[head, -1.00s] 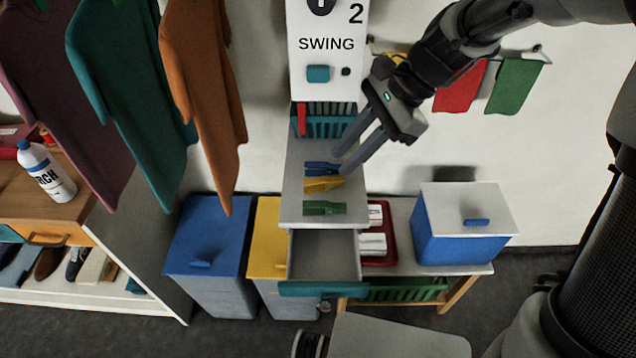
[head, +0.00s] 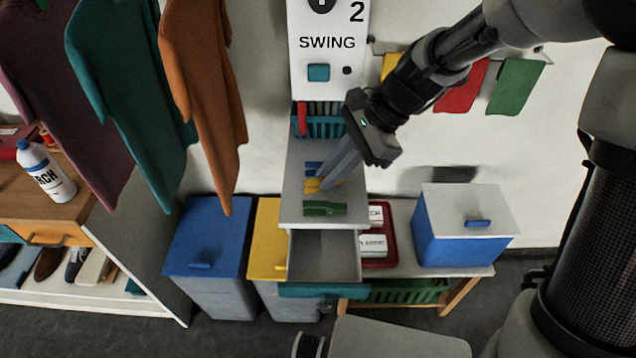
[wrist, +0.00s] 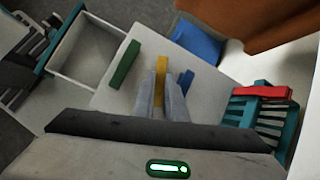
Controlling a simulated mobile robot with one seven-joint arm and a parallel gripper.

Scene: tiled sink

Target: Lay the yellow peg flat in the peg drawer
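The yellow peg (wrist: 160,80) lies on the pale counter top (head: 297,196), between a blue peg (head: 313,167) and a green peg (head: 325,209). My gripper (head: 323,185) reaches down to it from the upper right. In the wrist view my gripper's fingers (wrist: 161,88) stand close against both sides of the yellow peg and look shut on it. In the head view the fingers hide part of the peg. The open drawer (head: 325,255) below the counter's front edge looks empty, with a teal front (head: 322,290).
A teal rack with a red piece (wrist: 262,110) stands at the back of the counter. A red tray (head: 385,225) with white boxes and a blue bin with a white lid (head: 464,230) are at the right. Yellow and blue bins (head: 207,240) stand at the left.

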